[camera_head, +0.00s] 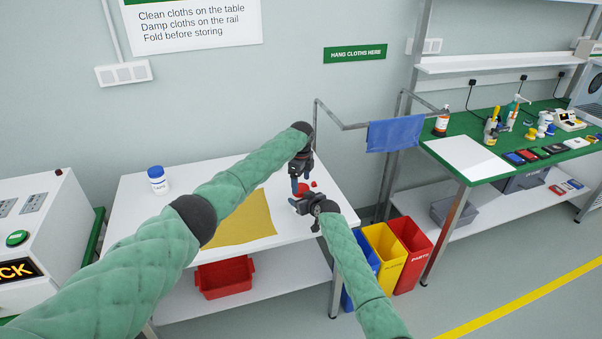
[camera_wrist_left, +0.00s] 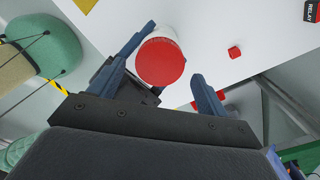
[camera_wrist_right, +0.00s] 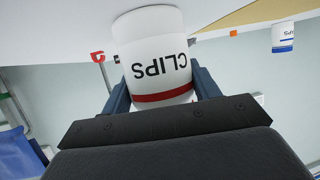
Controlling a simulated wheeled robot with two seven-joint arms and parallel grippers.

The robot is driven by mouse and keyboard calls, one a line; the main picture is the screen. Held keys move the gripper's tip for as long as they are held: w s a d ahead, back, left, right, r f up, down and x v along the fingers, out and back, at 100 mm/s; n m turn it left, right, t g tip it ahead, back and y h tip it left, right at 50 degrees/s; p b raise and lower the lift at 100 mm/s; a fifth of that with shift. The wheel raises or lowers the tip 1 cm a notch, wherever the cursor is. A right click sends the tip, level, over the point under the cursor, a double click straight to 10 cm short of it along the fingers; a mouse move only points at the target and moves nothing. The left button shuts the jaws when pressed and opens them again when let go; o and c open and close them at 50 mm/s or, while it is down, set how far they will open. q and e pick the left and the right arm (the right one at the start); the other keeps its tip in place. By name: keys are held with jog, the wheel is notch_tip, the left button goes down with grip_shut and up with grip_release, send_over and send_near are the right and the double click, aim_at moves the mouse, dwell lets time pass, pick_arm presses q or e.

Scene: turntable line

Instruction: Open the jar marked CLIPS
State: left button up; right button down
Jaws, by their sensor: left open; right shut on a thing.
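The CLIPS jar (camera_wrist_right: 155,60) is white with a red band and black lettering that reads upside down in the right wrist view. My right gripper (camera_wrist_right: 161,86) is shut on its sides. The jar's red lid (camera_wrist_left: 160,62) faces the left wrist camera, and it shows small in the head view (camera_head: 302,188). My left gripper (camera_wrist_left: 158,70) is open, its fingers on either side of the lid in that view. I cannot tell whether they touch it. In the head view the left gripper (camera_head: 298,182) points down from above the jar. Whether the jar's base touches the table is unclear.
The white table (camera_head: 130,215) holds a yellow cloth (camera_head: 240,228), a blue-lidded jar (camera_head: 157,180) and a small red block (camera_wrist_left: 235,52) near the CLIPS jar. A rail with a blue cloth (camera_head: 395,134) stands behind at right. Coloured bins (camera_head: 385,250) stand right of the table.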

pick_arm(q)
jog(key=shift+f, duration=1.35)
jog(key=c, duration=1)
jog(key=shift+n, duration=1.6)
jog(key=o, duration=1.1)
jog(key=shift+c, duration=0.2)
jog(key=shift+r, duration=0.15)
